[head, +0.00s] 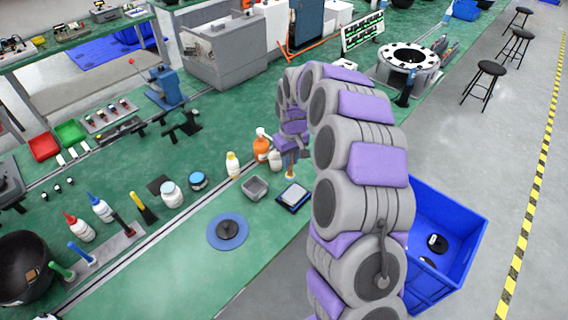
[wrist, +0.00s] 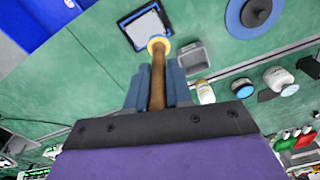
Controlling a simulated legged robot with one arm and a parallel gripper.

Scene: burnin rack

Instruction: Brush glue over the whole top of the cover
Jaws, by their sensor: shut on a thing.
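A flat dark-edged piece with a pale grey top, which looks like the cover (head: 293,197), lies on the green bench near its front edge. It also shows at the top of the wrist view (wrist: 146,28). My gripper (head: 291,153) is above the bench just behind the cover. In the wrist view my gripper (wrist: 157,88) has its blue fingers shut on the brown handle of a brush (wrist: 158,75). The brush's cream round end overlaps the cover's edge in that view. I cannot tell whether it touches the cover. Any glue on the cover cannot be made out.
A grey open tray (head: 255,188) stands left of the cover. Orange (head: 262,146) and white-yellow bottles (head: 233,165) stand behind. A blue disc with a black part (head: 227,232) lies to the left. A blue crate (head: 445,240) is off the bench at right.

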